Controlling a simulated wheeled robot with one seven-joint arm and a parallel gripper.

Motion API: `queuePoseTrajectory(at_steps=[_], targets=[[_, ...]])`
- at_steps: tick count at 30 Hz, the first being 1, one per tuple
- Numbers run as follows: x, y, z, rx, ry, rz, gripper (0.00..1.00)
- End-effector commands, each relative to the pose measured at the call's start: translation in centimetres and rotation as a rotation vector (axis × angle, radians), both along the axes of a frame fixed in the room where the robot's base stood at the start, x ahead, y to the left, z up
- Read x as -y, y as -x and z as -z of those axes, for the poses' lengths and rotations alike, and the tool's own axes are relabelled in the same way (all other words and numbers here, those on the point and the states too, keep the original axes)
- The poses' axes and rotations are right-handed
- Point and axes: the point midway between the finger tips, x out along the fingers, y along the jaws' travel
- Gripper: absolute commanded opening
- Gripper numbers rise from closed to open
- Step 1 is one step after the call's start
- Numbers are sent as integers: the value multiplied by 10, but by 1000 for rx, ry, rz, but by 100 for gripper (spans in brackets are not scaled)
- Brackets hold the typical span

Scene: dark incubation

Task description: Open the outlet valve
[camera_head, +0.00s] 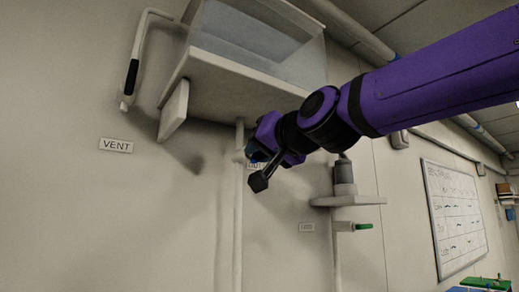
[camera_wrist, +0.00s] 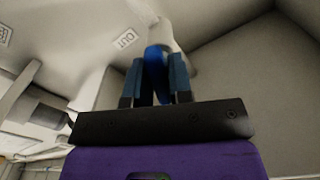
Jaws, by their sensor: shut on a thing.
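A blue valve handle (camera_wrist: 156,60) stands upright between the fingers of my gripper (camera_wrist: 157,82) in the wrist view. The two dark fingers are shut on it, one on each side. A label reading OUT (camera_wrist: 125,39) is on the wall just left of the handle. In the head view my gripper (camera_head: 256,151) is at the vertical pipe (camera_head: 238,205) below the tank. My arm and wrist hide most of the handle and part of a label there.
A clear-walled tank (camera_head: 262,35) on a shelf is above my gripper. A black-gripped lever (camera_head: 131,77) and a VENT sign (camera_head: 116,145) are at left. A green-handled valve (camera_head: 363,226) is at lower right. A whiteboard (camera_head: 455,212) hangs on the right wall.

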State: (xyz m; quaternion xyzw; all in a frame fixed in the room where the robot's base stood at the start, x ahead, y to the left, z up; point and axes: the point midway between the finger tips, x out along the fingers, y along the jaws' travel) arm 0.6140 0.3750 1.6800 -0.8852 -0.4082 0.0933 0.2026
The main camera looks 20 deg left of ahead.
Motion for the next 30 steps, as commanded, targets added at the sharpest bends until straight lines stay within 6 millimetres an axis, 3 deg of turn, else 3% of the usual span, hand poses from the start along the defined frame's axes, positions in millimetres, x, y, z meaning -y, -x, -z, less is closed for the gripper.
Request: queuePoseTrajectory(at_steps=[15,30], targets=[[-1,0,2,282,246,-2,0],[0,0,2,351,306,-1,0]])
